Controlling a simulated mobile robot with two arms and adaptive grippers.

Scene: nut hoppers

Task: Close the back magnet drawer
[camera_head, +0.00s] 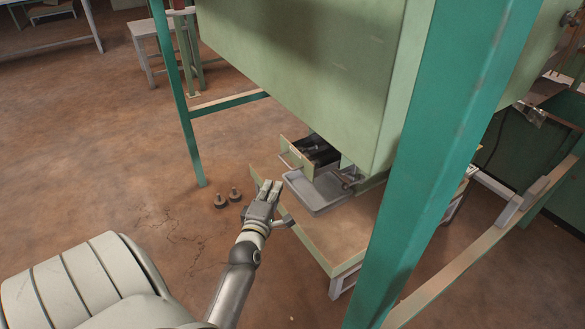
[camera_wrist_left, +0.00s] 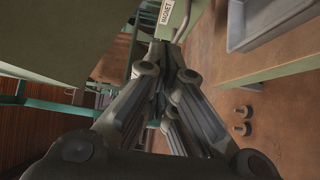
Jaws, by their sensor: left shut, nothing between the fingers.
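The magnet drawer (camera_head: 297,158) sticks out from under the pale green hopper in the head view, with a green front, a bar handle and a dark interior. In the left wrist view its front carries a "MAGNET" label (camera_wrist_left: 167,11), with the handle (camera_wrist_left: 184,22) beside it. My left gripper (camera_head: 271,186) is shut and empty, in front of the drawer and a little left of it in the head view. In the left wrist view its closed fingertips (camera_wrist_left: 172,52) point toward the drawer front. I cannot tell whether they touch. My right gripper is not in view.
A grey tray (camera_head: 318,194) sits on a low table (camera_head: 335,235) below the drawer. Green frame posts stand left (camera_head: 182,100) and right (camera_head: 440,150) of the hopper (camera_head: 305,65). Two dark knob-like parts (camera_head: 221,201) lie on the open brown floor.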

